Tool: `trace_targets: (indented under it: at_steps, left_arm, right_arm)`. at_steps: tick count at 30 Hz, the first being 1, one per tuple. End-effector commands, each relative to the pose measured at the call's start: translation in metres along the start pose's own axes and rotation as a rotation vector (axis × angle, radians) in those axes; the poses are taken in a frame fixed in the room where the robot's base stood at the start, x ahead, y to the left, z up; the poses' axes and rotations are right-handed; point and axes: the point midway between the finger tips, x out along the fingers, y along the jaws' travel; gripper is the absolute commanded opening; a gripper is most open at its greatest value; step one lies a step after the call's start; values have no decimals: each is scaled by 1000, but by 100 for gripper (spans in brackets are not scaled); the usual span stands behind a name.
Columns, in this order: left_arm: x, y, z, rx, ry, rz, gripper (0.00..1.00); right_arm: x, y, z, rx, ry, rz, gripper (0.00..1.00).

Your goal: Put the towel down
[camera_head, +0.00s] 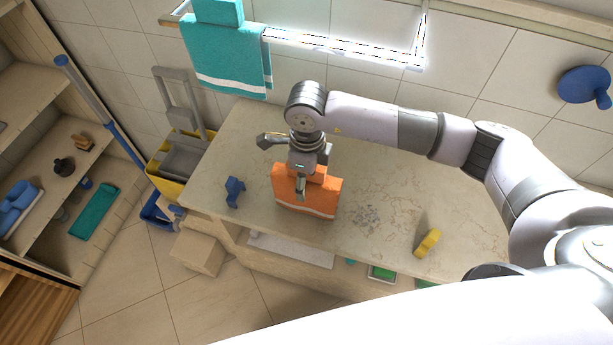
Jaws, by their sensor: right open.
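An orange towel (307,201) with a pale stripe near its lower edge is on the stone counter (375,195), near its front edge. My right gripper (301,188) is directly over the towel, its fingers pointing down at the towel's upper part. The gripper is open; the fingers overlap the towel in the picture, so whether they touch it is hard to see. The gripper hides part of the towel's top. My left gripper is not in view.
A blue object (234,191) stands left of the towel, and a yellow object (427,242) lies at the right front. A teal towel (227,62) hangs on the wall behind. A yellow mop bucket (172,160) is left of the counter.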

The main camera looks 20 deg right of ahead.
Motion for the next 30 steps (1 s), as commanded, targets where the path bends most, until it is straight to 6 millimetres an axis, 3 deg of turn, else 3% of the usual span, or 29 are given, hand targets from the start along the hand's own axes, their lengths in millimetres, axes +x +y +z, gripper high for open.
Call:
trace_targets:
  at_steps: [8,21,30]
  left_arm:
    - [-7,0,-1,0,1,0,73]
    - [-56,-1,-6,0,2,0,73]
    - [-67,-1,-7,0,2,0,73]
  right_arm:
    - [-7,0,0,0,0,0,58]
    - [-97,0,0,-1,-2,-2,58]
    - [-123,0,0,1,0,-1,58]
